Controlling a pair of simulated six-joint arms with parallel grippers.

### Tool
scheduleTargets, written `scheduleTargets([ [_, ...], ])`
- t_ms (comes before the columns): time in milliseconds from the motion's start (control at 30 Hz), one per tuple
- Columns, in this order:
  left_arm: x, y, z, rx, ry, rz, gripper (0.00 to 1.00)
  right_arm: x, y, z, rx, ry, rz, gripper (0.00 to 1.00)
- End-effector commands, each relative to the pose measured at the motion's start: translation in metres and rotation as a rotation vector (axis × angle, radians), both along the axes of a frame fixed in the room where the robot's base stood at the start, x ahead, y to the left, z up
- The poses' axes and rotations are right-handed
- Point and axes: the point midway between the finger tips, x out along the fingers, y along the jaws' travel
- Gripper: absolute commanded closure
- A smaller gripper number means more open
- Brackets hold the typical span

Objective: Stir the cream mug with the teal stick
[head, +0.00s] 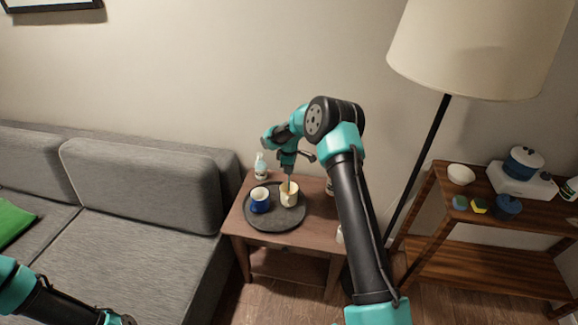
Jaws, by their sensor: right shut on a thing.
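The cream mug (289,198) stands upright on a round dark tray (271,223) on the wooden side table. My right gripper (289,168) is above the mug, pointing down, shut on the thin teal stick (289,184). The stick reaches down to the mug, and its lower end appears to be inside the mouth; the tip is hidden. A blue mug (260,204) stands on the tray just left of the cream mug. My left arm shows at the lower left, and its gripper cannot be made out clearly.
A pump bottle (261,166) stands at the table's back left. A grey sofa (140,200) is on the left. A floor lamp (470,45) and a wooden shelf (480,225) with a white bowl (461,174), pots and sponges are on the right. The tray's front is clear.

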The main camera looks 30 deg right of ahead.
Motion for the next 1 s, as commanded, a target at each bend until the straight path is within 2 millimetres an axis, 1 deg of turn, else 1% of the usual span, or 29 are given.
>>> scheduleTargets([
  [100, 0.000, 0.000, 0.000, 0.000, 0.000, 0.000, 0.59, 0.000, 0.000, -0.009, 0.001, 0.002, 0.000, 1.00],
  [700, 0.000, 0.000, 0.000, 0.000, 0.000, 0.000, 0.59, 0.000, 0.000, -0.045, 0.000, 0.001, -0.001, 1.00],
  [1000, 0.000, 0.000, 0.000, 0.000, 0.000, 0.000, 0.59, 0.000, 0.000, -0.056, 0.001, 0.001, -0.001, 1.00],
])
